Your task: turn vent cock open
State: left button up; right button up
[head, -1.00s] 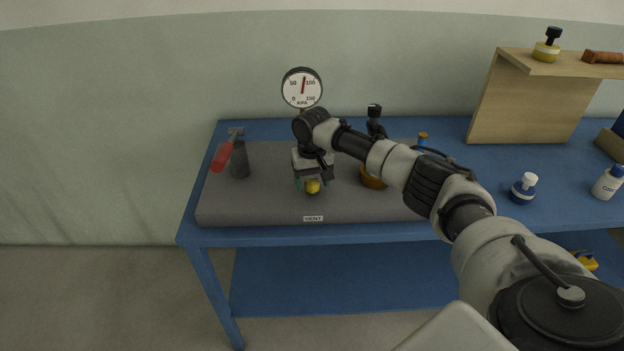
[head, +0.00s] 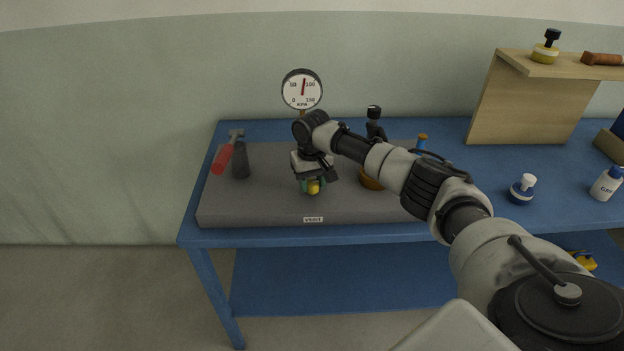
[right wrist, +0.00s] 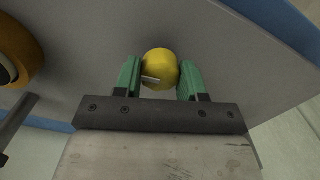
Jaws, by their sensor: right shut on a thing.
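The vent cock (head: 314,188) is a small yellow knob near the front edge of the grey panel, behind the VENT label (head: 313,219). It also shows in the right wrist view (right wrist: 160,66), with a short pale mark on its face. My right gripper (head: 312,183) reaches down over it, its green fingers on either side of the knob. In the right wrist view the fingers (right wrist: 160,78) are shut on the knob. The cock's stem is hidden. My left gripper is out of view.
A round kPa gauge (head: 302,89) stands behind the gripper, needle near mid-scale. A red-handled lever (head: 222,159) and dark cylinder (head: 241,160) stand left. An orange-brown round part (head: 370,178) is close on the right, partly behind my arm. The blue bench (head: 465,165) carries bottles at right.

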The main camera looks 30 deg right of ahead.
aim_at(312, 182)
jog(key=n+p, duration=0.2)
jog(key=n, duration=0.1)
jog(key=shift+r, duration=0.2)
jog(key=n+p, duration=0.1)
jog(key=n, duration=0.3)
jog(key=shift+f+p, duration=0.1)
jog(key=shift+p, duration=0.25)
jog(key=n, duration=0.4)
jog(key=shift+n+p, duration=0.3)
jog(key=shift+p, duration=0.1)
jog(key=n, duration=0.5)
jog(key=shift+w, duration=0.1)
jog(key=shift+n, duration=0.3)
jog(key=o, duration=0.9)
notch_tip(312, 182, up, 11)
jog(key=b, duration=0.1)
jog(key=shift+f, duration=0.15)
